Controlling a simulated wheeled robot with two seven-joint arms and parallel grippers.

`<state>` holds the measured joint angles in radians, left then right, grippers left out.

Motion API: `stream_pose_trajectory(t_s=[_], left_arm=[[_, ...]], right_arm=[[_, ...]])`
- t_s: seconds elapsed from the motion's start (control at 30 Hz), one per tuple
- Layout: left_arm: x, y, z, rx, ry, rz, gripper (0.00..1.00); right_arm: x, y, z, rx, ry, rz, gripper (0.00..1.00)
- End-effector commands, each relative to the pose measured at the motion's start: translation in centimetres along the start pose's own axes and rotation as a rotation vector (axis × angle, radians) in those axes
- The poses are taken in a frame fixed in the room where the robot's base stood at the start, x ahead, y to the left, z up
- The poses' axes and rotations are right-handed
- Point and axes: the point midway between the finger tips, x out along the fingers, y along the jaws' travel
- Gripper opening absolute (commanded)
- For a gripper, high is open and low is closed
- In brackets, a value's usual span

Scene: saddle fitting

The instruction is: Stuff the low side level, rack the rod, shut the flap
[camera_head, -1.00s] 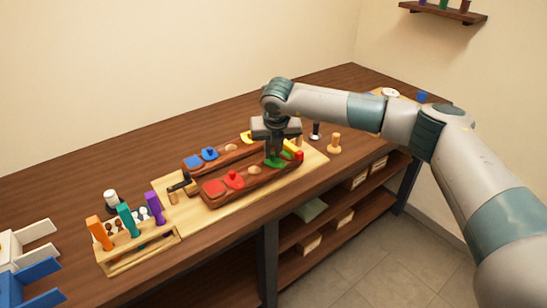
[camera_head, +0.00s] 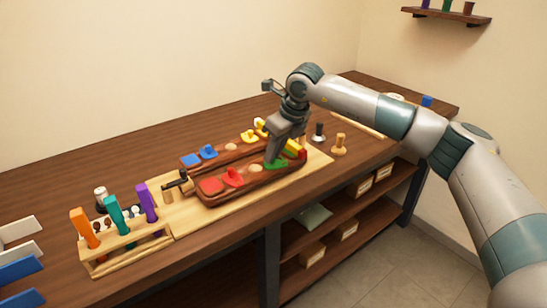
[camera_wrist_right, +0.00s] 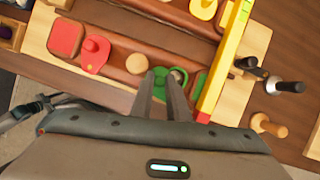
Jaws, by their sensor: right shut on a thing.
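A dark brown saddle with two long panels lies on a pale board (camera_head: 185,222). The near panel (camera_head: 235,196) carries a red flap (camera_head: 233,177) and a green flap (camera_head: 270,164); the far panel carries a blue flap (camera_head: 208,152) and a yellow one (camera_head: 250,136). My right gripper (camera_wrist_right: 165,82) is shut on the green flap's round tab (camera_wrist_right: 178,74). A yellow level (camera_wrist_right: 228,55) with a red end lies across the panels, just right of the fingers. Orange, teal (camera_head: 116,216) and purple rods stand in a wooden rack (camera_head: 125,258). My left gripper is out of view.
A black-and-wood tool (camera_head: 178,184) lies at the board's left end. A dark peg (camera_head: 319,132) and a wooden peg (camera_head: 340,145) stand to the right. White and blue holders (camera_head: 18,270) are at the left edge. The bench behind the saddle is clear.

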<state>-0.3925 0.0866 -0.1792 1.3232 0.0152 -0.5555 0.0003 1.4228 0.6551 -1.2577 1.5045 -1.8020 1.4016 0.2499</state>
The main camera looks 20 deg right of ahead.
Motion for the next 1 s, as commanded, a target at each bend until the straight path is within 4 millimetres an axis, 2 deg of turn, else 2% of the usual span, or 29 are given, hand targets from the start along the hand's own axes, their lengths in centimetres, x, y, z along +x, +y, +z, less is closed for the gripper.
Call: stream_pose_trajectory(t_s=[0.4, 0.7, 1.0], left_arm=[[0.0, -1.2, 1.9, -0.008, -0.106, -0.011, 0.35], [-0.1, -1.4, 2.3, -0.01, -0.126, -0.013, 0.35], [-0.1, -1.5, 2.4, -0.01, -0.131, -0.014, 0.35]], right_arm=[[-0.3, 0.3, -1.0, -0.362, 0.001, 0.152, 0.0], [-0.6, 0.4, -1.6, -0.604, 0.002, 0.252, 0.0], [-0.9, 0.3, -2.0, -0.747, 0.001, 0.31, 0.0]])
